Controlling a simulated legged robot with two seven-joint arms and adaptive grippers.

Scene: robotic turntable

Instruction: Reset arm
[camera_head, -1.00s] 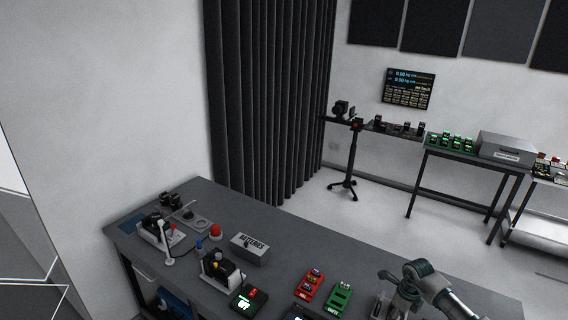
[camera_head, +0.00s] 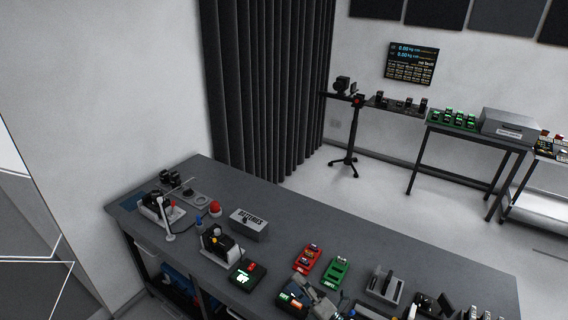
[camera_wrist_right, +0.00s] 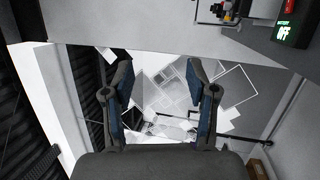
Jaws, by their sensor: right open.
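My right gripper (camera_wrist_right: 160,72) is open and empty in the right wrist view, its two dark blue-padded fingers spread apart. In the head view, part of my right arm and gripper (camera_head: 316,299) shows small at the bottom edge, in front of the red and green trays. The jaws are hard to make out there. In the wrist view, the fingers point past the workbench edge toward a bright area of pale squares. My left gripper is in neither view.
The grey workbench (camera_head: 345,240) carries a batteries box (camera_head: 248,224), a red tray (camera_head: 308,259), a green tray (camera_head: 336,270) and a small box with a green display (camera_head: 247,275). That display also shows as OFF in the wrist view (camera_wrist_right: 291,27). Another table (camera_head: 470,134) stands behind.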

